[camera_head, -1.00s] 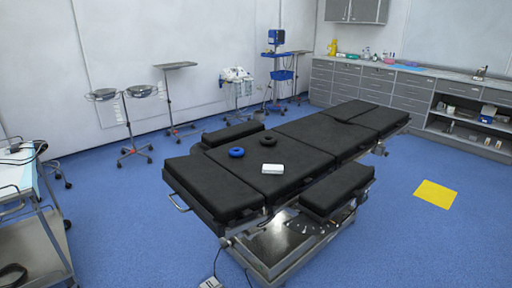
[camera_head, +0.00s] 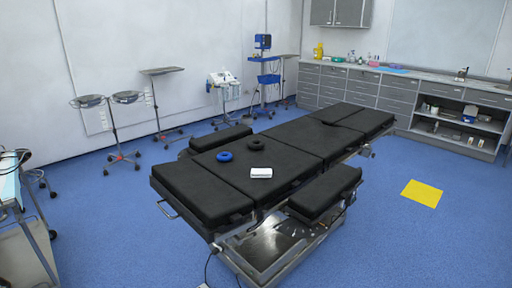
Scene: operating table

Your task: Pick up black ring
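The black operating table (camera_head: 285,140) stands in the middle of the room. A blue ring (camera_head: 225,156) lies flat on its dark padding. A small white box (camera_head: 261,173) lies to the right of the blue ring and nearer to me. Neither of my grippers is in view.
A cart (camera_head: 22,225) stands at the left edge. Steel stands (camera_head: 110,130) and a blue equipment trolley (camera_head: 265,80) line the back wall. A grey counter (camera_head: 400,95) is at the back right. A yellow floor patch (camera_head: 422,193) lies right of the table, on open floor.

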